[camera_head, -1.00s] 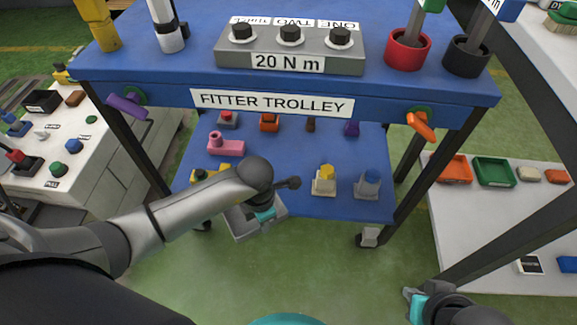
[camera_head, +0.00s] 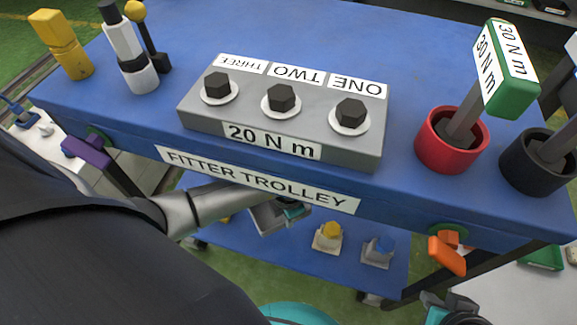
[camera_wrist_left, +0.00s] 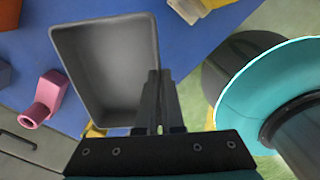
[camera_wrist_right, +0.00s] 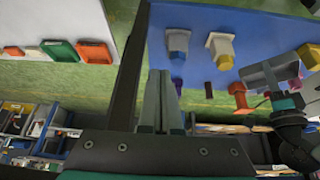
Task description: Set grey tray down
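The grey tray (camera_wrist_left: 110,70) is an empty shallow box, seen from above in the left wrist view. In the head view the tray (camera_head: 266,217) is partly hidden by the trolley's upper edge and my arm. My left gripper (camera_wrist_left: 157,78) is shut on the tray's side wall; it also shows in the head view (camera_head: 291,209). The tray is over the front part of the blue lower shelf (camera_head: 300,258); I cannot tell whether it touches. The tray also shows in the right wrist view (camera_wrist_right: 268,76). My right gripper (camera_wrist_right: 162,75) is shut and empty, away from the tray.
The lower shelf holds a yellow-topped block (camera_head: 329,236), a blue-topped block (camera_head: 378,250) and a pink part (camera_wrist_left: 45,98). The upper shelf, with a grey 20 N m bolt block (camera_head: 290,120), overhangs my left forearm. A red cup (camera_head: 452,140) stands at its right.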

